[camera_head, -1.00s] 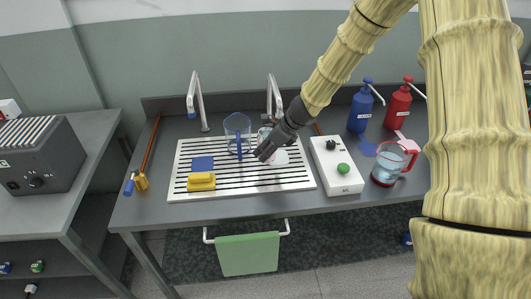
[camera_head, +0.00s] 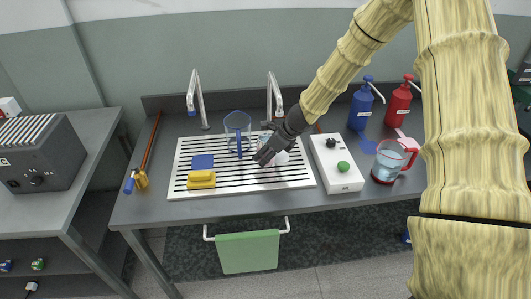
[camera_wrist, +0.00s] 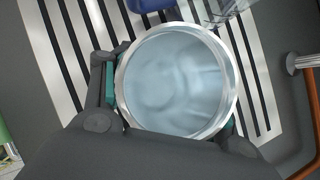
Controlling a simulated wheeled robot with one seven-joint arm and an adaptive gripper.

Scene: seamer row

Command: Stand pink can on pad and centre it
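An open can with a metal rim (camera_wrist: 122,95) fills the middle of the wrist view; its inside is pale blue-grey and looks empty. In the head view the can (camera_head: 282,158) stands at the right of the slatted board, pale pinkish low down and mostly hidden by my gripper (camera_head: 264,155). The gripper's teal finger pads lie against opposite sides of the can in the wrist view (camera_wrist: 170,108). Whether its base touches the board is hidden.
Two taps (camera_head: 201,105) stand behind. A white control box (camera_head: 336,170), a red-handled jug (camera_head: 388,162), and blue (camera_head: 360,108) and red bottles (camera_head: 398,104) stand right.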

